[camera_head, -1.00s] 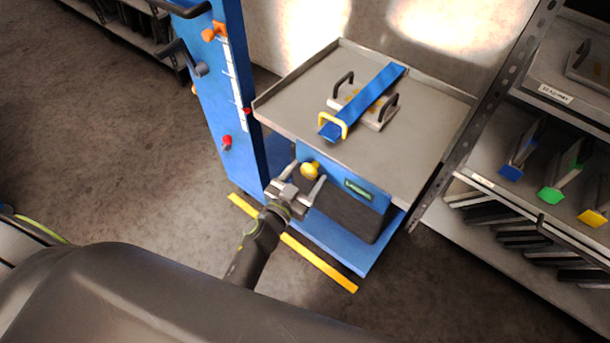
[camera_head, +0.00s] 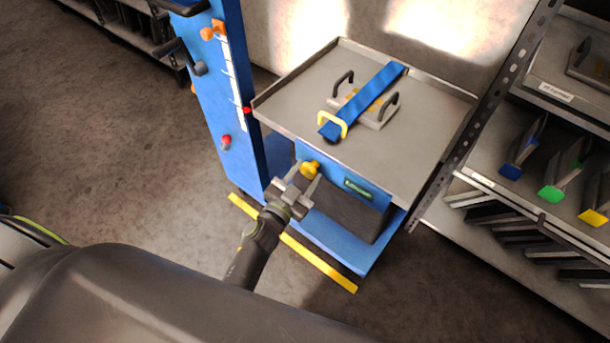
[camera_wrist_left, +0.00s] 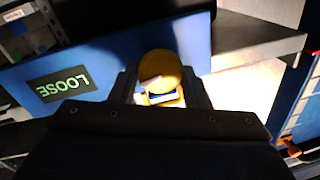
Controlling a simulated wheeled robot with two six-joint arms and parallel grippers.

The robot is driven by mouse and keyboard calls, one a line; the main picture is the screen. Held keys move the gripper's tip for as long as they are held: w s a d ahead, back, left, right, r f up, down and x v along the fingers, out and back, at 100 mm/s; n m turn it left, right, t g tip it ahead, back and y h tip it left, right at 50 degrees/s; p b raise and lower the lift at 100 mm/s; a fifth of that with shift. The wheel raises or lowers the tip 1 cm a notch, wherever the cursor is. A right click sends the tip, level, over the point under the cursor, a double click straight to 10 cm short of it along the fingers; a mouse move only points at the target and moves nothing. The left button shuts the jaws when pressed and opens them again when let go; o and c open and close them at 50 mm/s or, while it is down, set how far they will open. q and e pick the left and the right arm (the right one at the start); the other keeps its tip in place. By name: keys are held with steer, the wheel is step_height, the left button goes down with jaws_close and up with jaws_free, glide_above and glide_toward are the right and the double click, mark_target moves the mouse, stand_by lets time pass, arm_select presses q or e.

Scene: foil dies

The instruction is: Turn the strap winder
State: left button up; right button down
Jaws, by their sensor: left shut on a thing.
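The strap winder is a yellow knob (camera_head: 310,169) on the blue front panel just under the tray. It also shows between the fingers in the left wrist view (camera_wrist_left: 160,72). My left gripper (camera_head: 307,181) is shut on this knob, with one finger on each side. A green display (camera_head: 357,188) sits on the panel right of the knob. In the left wrist view the display (camera_wrist_left: 62,85) reads LOOSE, upside down. A blue strap (camera_head: 368,98) with a yellow end bracket lies across a grey die (camera_head: 377,117) with dark handles. My right gripper is not in view.
The grey tray (camera_head: 420,130) has a raised rim and free room around the die. A blue upright post (camera_head: 222,95) with coloured fittings stands left. A rack (camera_head: 500,215) with blue, green and yellow-ended dies stands right. A yellow bar (camera_head: 320,263) runs low in front.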

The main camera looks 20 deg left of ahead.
arm_select(q)
steer(key=m+b, duration=0.1)
steer(key=m, duration=0.1)
steer(key=shift+f+m, duration=0.1)
steer(key=shift+m, duration=0.3)
steer(key=shift+m+h, duration=0.3)
steer(key=shift+m, duration=0.2)
steer(key=shift+m+b, duration=0.35)
steer(key=shift+m, duration=0.65)
steer(key=shift+m+t, duration=0.3)
steer(key=shift+m, duration=0.1)
steer(key=shift+m+h+b, duration=0.3)
steer(key=shift+m+b, duration=0.2)
steer(key=shift+m, duration=1.4)
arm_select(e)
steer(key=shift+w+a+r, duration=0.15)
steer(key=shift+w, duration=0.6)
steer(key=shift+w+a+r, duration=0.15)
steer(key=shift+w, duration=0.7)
arm_select(q)
steer(key=o, duration=1)
steer(key=shift+c, duration=0.2)
